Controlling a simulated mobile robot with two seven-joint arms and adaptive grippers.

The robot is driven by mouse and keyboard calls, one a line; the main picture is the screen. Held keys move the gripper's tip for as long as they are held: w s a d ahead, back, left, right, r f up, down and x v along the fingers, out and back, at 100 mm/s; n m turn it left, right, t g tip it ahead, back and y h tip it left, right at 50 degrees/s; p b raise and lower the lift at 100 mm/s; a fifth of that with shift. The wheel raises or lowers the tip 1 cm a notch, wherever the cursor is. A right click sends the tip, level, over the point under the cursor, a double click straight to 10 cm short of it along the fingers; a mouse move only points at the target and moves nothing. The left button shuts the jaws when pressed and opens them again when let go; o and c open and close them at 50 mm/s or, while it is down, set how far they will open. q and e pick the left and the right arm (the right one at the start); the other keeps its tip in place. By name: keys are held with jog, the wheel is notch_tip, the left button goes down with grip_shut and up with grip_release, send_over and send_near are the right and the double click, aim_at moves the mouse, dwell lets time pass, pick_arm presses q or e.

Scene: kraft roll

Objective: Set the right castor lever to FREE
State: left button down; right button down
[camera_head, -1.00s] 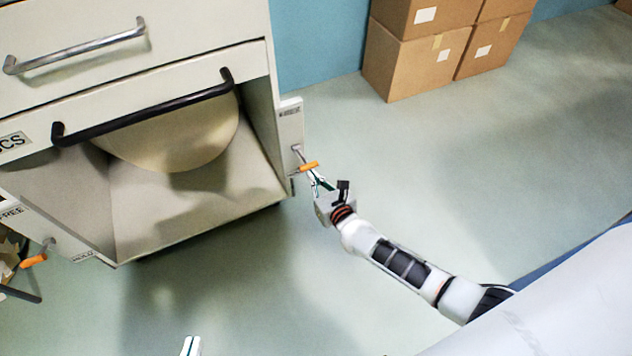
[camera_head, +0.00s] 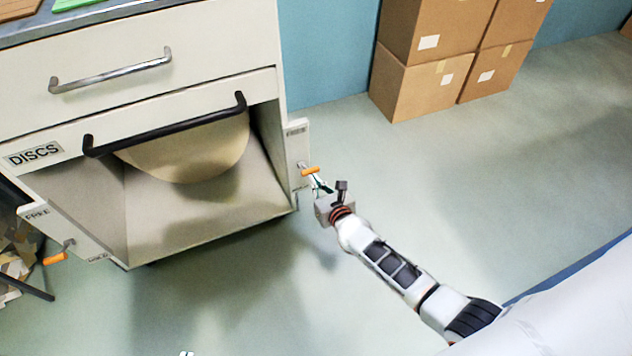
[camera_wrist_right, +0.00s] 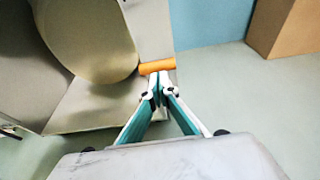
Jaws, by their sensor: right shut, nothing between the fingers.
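The right castor lever (camera_head: 310,171) has an orange grip and sits on the cabinet's right front post, between an upper label that appears to read FREE (camera_head: 296,132) and a lower label too small to read. The lever sticks out to the right, slightly downward in the picture. My right gripper (camera_head: 320,185) is shut and empty just below the orange grip. In the right wrist view, the orange grip (camera_wrist_right: 157,66) lies just beyond the closed fingertips (camera_wrist_right: 160,90); I cannot tell whether they touch. Only a small tip of my left gripper (camera_head: 186,353) shows at the bottom edge.
The cabinet (camera_head: 150,70) has drawer handles and an open bay holding a large kraft roll (camera_head: 190,150). The left castor lever (camera_head: 55,258) sits on the left post, near its lower label. Cardboard boxes (camera_head: 425,85) stand at the back. The floor to the right is clear.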

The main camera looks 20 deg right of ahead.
aim_at(314, 169)
pick_arm(q)
jog(key=shift+w+a+r, duration=0.1)
jog(key=shift+w+r, duration=0.1)
jog(key=shift+r, duration=0.2)
pick_arm(e)
jog(key=shift+t, duration=0.3)
jog(key=w+r, duration=0.1)
jog(key=r, duration=0.1)
jog(key=w+r, duration=0.1)
jog(key=r, duration=0.1)
jog(key=shift+w+d, duration=0.15)
jog(key=shift+r, duration=0.1)
jog(key=shift+s, duration=0.25)
pick_arm(q)
jog(key=shift+f, duration=0.1)
pick_arm(e)
jog(key=s, duration=1.3)
jog(key=shift+f, duration=0.25)
jog(key=shift+s, duration=0.1)
